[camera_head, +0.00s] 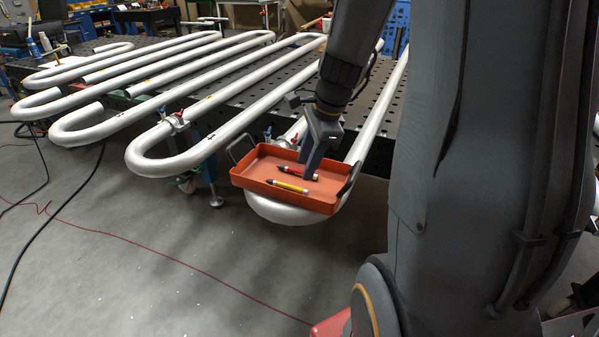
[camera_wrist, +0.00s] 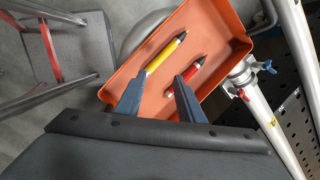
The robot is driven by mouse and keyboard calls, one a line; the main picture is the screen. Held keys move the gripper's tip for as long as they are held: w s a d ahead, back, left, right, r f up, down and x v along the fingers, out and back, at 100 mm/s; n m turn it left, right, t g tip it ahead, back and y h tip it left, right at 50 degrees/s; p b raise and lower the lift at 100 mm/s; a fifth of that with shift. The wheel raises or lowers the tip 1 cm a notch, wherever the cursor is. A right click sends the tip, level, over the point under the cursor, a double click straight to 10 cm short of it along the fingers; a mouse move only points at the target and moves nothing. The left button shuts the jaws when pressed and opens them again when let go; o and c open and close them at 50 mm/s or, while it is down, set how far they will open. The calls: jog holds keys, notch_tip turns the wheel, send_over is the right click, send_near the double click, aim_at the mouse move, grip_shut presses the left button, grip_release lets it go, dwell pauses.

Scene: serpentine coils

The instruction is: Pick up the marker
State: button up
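Two markers lie in an orange tray (camera_head: 330,208): a red one with a black tip (camera_head: 293,173) and a yellow one (camera_head: 287,186). In the wrist view the yellow marker (camera_wrist: 165,54) is left of the red marker (camera_wrist: 190,74), inside the tray (camera_wrist: 222,28). My gripper (camera_head: 311,170) reaches down into the tray area by the red marker's right end. In the wrist view my gripper (camera_wrist: 158,79) has its fingers apart and nothing held between them. One fingertip overlaps the yellow marker's lower end, the other the red marker. I cannot tell whether they touch.
The tray with raised walls and dark handles (camera_head: 240,148) rests on a bend of white pipe (camera_head: 285,213). More serpentine pipes (camera_head: 200,95) lie over a perforated dark table (camera_head: 240,93). A pipe clamp (camera_wrist: 240,77) sits beside the tray. Cables cross the open floor.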

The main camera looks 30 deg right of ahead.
aim_at(297, 172)
jog(key=w+d+m+y, duration=0.1)
jog(key=w+d+m, duration=0.2)
jog(key=d+m, duration=0.35)
jog(key=shift+m+t, duration=0.5)
jog(key=shift+m, duration=0.05)
jog(key=shift+a+p+x, duration=0.25)
jog(key=shift+x, duration=0.95)
jog(key=shift+a+p+x, duration=0.2)
jog(key=shift+x, duration=0.95)
jog(key=shift+a+p+x, duration=0.25)
jog(key=shift+x, duration=0.95)
jog(key=shift+r, duration=0.15)
grip_shut()
